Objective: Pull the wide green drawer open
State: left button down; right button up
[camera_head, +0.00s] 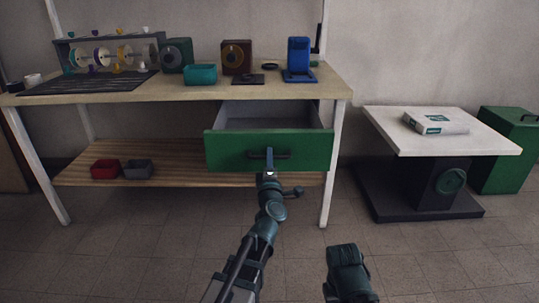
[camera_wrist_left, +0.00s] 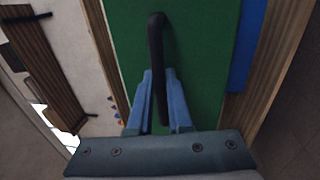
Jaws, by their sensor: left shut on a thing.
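The wide green drawer (camera_head: 225,150) hangs under the workbench top and stands pulled out, with its grey inside showing. Its front also fills the middle of the left wrist view (camera_wrist_left: 200,40). A dark bar handle (camera_head: 284,155) runs across the front; in the left wrist view the handle (camera_wrist_left: 155,50) passes between the fingers. My left gripper (camera_head: 269,156) is at the handle and shut on it; its blue fingers (camera_wrist_left: 160,95) lie on both sides of the bar. My right arm shows only partly at the bottom; its gripper cannot be made out.
The workbench top (camera_head: 130,98) carries a teal bin (camera_head: 201,75), a blue device (camera_head: 299,62) and other items. Red (camera_head: 105,169) and grey (camera_head: 138,168) bins sit on the lower shelf. A white-topped table (camera_head: 470,140) stands at the right. Floor in front is clear.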

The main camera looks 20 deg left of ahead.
dwell(0.3)
pick_arm(q)
jog(key=c, duration=1.1)
grip_release()
jog(key=shift+s, duration=0.1)
